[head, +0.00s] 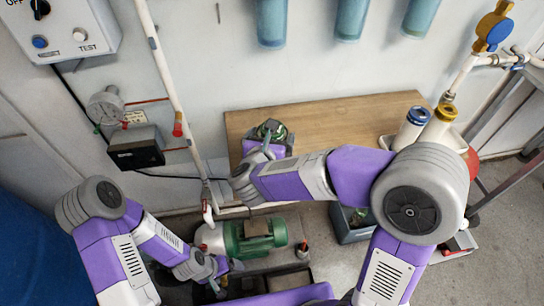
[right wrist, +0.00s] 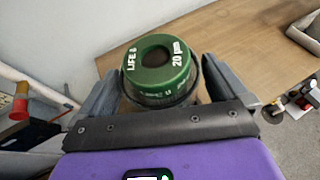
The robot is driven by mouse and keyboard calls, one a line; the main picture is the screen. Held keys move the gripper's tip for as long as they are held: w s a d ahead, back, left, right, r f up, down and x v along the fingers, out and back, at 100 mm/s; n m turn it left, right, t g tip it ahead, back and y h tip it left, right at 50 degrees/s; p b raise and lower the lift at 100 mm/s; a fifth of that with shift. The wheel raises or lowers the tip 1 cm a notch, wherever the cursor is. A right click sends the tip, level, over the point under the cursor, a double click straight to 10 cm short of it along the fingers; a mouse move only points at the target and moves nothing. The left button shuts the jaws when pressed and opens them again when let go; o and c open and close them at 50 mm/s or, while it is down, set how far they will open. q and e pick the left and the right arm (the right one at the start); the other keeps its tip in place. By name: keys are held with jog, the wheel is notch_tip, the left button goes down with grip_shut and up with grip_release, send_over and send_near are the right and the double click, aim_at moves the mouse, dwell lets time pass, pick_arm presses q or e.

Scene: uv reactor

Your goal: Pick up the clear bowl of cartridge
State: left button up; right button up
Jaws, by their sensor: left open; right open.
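A green cartridge (right wrist: 158,70) with white lettering and a dark round hole in its top stands on the wooden bench. A dark, glassy round wall (right wrist: 160,98) surrounds its lower part; I take it for the clear bowl. The cartridge shows in the head view (head: 272,130) at the bench's left front. My right gripper (right wrist: 157,80) is open, with one finger on each side of the bowl; I cannot tell whether they touch it. In the head view my right arm partly hides it. My left gripper (head: 218,282) is open, low beside the green motor.
The wooden bench (head: 330,115) is clear between the bowl and a white tray (head: 386,142) holding two capped white cylinders (head: 410,128). Blue housings (head: 350,18) hang above. A green motor (head: 255,236) and a grey bin (head: 345,232) stand below. A vertical pipe (head: 172,90) runs at left.

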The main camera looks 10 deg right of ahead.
jog(key=shift+x, duration=0.85)
jog(key=shift+c, duration=0.5)
jog(key=c, duration=1.2)
jog(key=shift+r, duration=0.1)
